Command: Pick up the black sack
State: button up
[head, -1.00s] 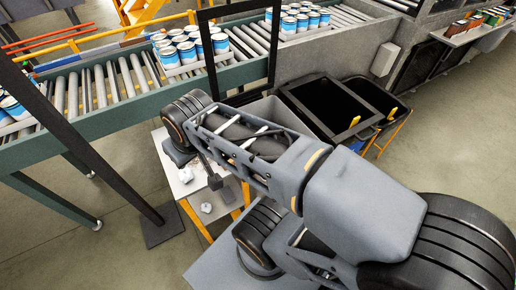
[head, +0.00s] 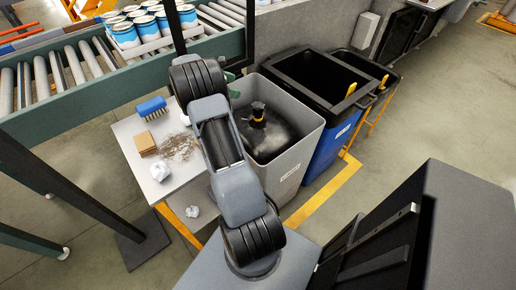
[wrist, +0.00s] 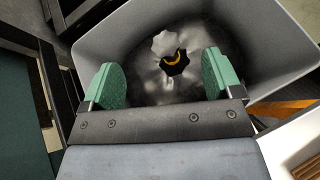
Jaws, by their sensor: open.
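The black sack (head: 270,133) sits inside a grey bin (head: 303,141), its gathered neck and yellow tie standing up. In the wrist view the sack (wrist: 150,85) fills the bin's bottom, with the dark knot and yellow tie (wrist: 174,60) near the middle. A pale crumpled piece lies beside the knot. My gripper (wrist: 160,75) is open, its two green pads apart and empty. The pads point into the bin, with the tie showing between and beyond them. In the head view my arm hides most of the gripper; a bit of green shows by the bin's rim.
A white table (head: 128,133) left of the bin holds a blue brush (head: 152,107), brown pads (head: 145,143), debris and crumpled paper (head: 160,171). A blue bin (head: 335,141) with a black top stands right. A roller conveyor (head: 120,85) with cans runs behind.

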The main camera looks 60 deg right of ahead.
jog(key=d+f+g, duration=0.1)
jog(key=d+f, duration=0.2)
jog(key=f, duration=0.2)
jog(key=b, duration=0.1)
send_near(254, 106)
jog(key=x, duration=0.3)
jog(key=shift+s+d+f+n+h, duration=0.35)
jog(key=shift+s+d+f, duration=0.2)
jog(key=shift+s, duration=0.2)
jog(key=shift+x, duration=3.05)
jog(key=shift+f, duration=0.1)
jog(key=shift+c, duration=0.5)
grip_shut()
jog(key=shift+w, duration=0.1)
